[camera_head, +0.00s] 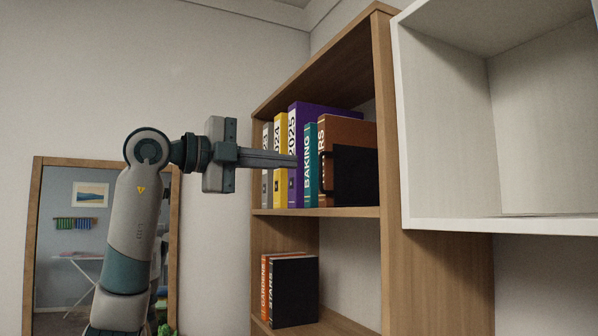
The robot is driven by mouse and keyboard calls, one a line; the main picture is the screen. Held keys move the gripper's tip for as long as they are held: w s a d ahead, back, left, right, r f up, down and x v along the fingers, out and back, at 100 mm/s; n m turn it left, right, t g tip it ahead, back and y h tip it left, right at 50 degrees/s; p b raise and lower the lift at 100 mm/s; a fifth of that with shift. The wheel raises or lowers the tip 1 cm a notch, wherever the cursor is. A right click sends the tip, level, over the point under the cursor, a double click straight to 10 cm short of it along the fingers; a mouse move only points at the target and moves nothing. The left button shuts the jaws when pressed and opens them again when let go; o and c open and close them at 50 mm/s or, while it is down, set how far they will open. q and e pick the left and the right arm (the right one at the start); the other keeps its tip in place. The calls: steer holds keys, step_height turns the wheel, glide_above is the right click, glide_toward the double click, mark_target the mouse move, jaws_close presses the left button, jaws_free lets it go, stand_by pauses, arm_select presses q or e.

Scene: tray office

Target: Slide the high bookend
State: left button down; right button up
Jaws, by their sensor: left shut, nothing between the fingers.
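The high bookend (356,178) is a black plate on the upper shelf. It stands upright at the right end of the book row, against a brown book (345,130). My left gripper (291,160) comes in from the left, with its fingers shut and empty. Its fingertips are in front of the purple 2025 binder (318,116), left of the bookend and apart from it. I cannot tell whether they touch the binder. My right gripper is not in view.
The upper shelf (315,212) also holds a teal book (311,185), a yellow binder (280,190) and a grey binder. Below are an orange book and another black bookend (294,292). A white open cabinet (410,130) juts out at right.

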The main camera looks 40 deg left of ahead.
arm_select(q)
steer(key=shift+v, duration=0.9)
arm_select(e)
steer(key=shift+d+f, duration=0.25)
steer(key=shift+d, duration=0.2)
arm_select(q)
steer(key=shift+a, duration=0.1)
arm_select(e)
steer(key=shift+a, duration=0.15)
